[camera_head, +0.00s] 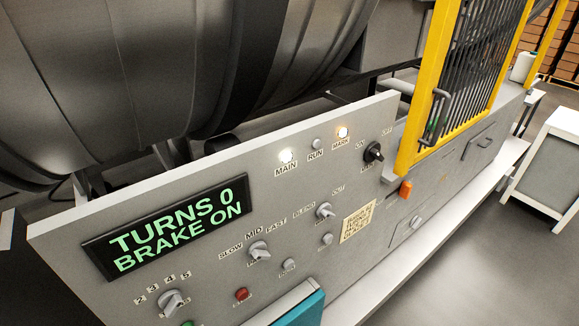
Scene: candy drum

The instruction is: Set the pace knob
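The pace knob (259,251) is a light grey knob on the slanted grey control panel (215,200), under the words SLOW, MID and FAST. The picture is too small to tell surely which word it points to. The green display (165,227) reads TURNS 0, BRAKE ON. Neither of my grippers is in view, and nothing touches the knob.
Other knobs sit nearby: a numbered one (173,303), a blend one (325,211) and a black main switch (373,152). A red button (242,294) is below the pace knob. A yellow-framed guard (428,85) stands right.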

